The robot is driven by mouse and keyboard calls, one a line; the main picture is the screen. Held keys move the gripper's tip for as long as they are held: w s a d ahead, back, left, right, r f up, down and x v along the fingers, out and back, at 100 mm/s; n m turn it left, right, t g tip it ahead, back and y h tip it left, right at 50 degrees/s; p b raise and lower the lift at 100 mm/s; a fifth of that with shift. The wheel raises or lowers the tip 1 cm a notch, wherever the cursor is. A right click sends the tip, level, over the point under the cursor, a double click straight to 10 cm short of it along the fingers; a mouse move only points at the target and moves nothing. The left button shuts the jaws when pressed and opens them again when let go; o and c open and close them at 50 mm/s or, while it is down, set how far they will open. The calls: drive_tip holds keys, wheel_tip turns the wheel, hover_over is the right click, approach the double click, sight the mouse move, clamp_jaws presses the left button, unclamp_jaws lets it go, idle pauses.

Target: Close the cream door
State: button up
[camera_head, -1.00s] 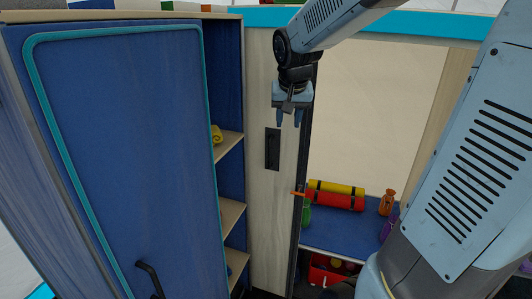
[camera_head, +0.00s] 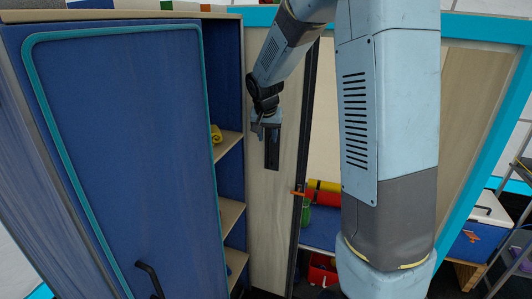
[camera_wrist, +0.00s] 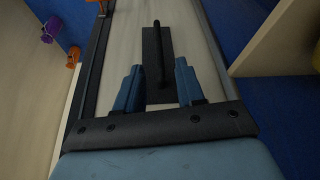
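The cream door (camera_head: 263,222) is a tall pale wood panel just right of the blue cabinet. It stands at the left of a wide opening, which shows to its right. A dark vertical handle (camera_head: 271,155) is on the door, and it also shows in the wrist view (camera_wrist: 157,56). My gripper (camera_head: 264,132) is in front of the door at the upper part of the handle, partly hiding it. In the wrist view its two blue fingers (camera_wrist: 160,82) are apart, one on each side of the handle's line. I cannot tell whether they touch it.
A blue cabinet door (camera_head: 125,150) with a black handle fills the left. Open shelves (camera_head: 231,215) with a yellow item lie between it and the cream door. An orange piece (camera_head: 298,193) sits at the door's right edge. Red and yellow rolls (camera_head: 322,194) lie inside the opening.

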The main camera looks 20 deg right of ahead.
sight(269, 150)
drive_tip(key=x, duration=0.9)
drive_tip(key=shift+c, duration=0.3)
clamp_jaws()
